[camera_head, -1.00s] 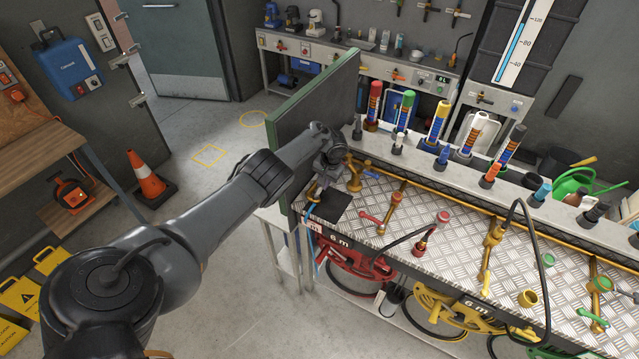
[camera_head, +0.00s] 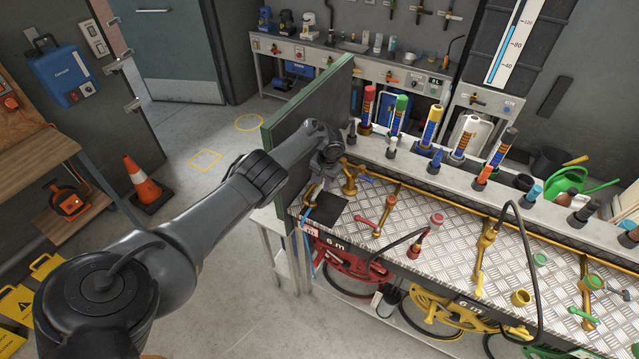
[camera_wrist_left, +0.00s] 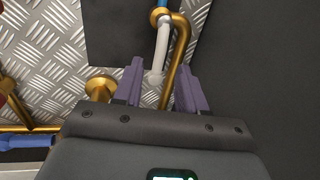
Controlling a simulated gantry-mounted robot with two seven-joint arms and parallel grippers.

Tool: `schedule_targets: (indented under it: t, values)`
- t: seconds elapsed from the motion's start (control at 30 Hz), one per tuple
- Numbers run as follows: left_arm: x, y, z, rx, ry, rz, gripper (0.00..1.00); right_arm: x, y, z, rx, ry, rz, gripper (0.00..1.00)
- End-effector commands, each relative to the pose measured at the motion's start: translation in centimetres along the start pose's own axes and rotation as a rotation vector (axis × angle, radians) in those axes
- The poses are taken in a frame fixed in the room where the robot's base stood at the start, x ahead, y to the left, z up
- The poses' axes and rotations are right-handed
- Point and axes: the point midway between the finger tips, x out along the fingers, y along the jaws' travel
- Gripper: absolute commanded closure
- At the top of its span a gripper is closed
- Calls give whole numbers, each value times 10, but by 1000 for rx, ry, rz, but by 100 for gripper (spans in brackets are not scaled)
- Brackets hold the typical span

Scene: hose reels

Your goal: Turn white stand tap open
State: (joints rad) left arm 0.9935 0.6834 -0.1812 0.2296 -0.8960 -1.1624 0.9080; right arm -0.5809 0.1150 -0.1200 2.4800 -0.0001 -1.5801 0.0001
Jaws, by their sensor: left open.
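The white tap lever (camera_wrist_left: 162,42) shows in the left wrist view. It reaches down from a brass joint with a blue part at the top edge, beside a curved brass pipe (camera_wrist_left: 181,48). My left gripper (camera_wrist_left: 160,70) is open, with its purple-grey fingers on either side of the lever's lower end and the pipe. I cannot tell whether a finger touches them. In the head view my left gripper (camera_head: 316,188) is low over the bench's left end, by the brass tap body (camera_head: 349,178). It hides most of the white tap there.
A green-edged panel (camera_head: 290,115) stands close behind my left arm. To the right, the tread-plate bench (camera_head: 455,240) carries a red-handled tap (camera_head: 367,221), a yellow tap (camera_head: 486,245) and a green-handled tap (camera_head: 585,317). A black hose (camera_head: 529,270) loops over its front. Hose reels hang below.

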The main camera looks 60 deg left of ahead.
Motion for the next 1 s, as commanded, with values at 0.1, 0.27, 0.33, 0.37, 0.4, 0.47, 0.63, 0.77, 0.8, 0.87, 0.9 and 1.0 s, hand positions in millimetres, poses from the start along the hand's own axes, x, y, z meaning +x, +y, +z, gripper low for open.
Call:
schedule_targets:
  t: [0.1,0.27,0.33,0.37,0.4,0.47,0.63,0.77,0.8,0.87,0.9,1.0]
  values:
    - [-28,-2,-1,0,3,0,59,-16,0,-5,1,0,-1,57]
    - [-53,-1,-1,0,3,0,59,-26,1,-8,0,1,0,57]
    - [-60,0,-1,0,2,1,59,-28,1,-9,0,1,0,57]
    - [-64,0,-1,-1,2,1,59,-29,1,-9,0,1,0,57]
    - [-67,0,-1,-1,2,1,59,-30,1,-10,-1,1,0,57]
    - [-71,0,0,0,1,1,59,-31,1,-10,-2,0,1,57]
    - [-76,0,0,0,1,1,59,-32,2,-10,-6,0,5,57]
    - [-76,0,0,0,0,1,59,-32,3,-10,-9,-1,7,57]
    - [-76,0,0,0,1,1,59,-31,3,-10,-9,-1,7,57]
    - [-76,0,0,-1,1,1,59,-31,3,-10,-9,-1,7,57]
    - [-76,0,0,-1,1,1,59,-31,3,-10,-9,-1,7,57]
    - [-76,0,0,-1,1,0,59,-31,3,-10,-9,-1,7,57]
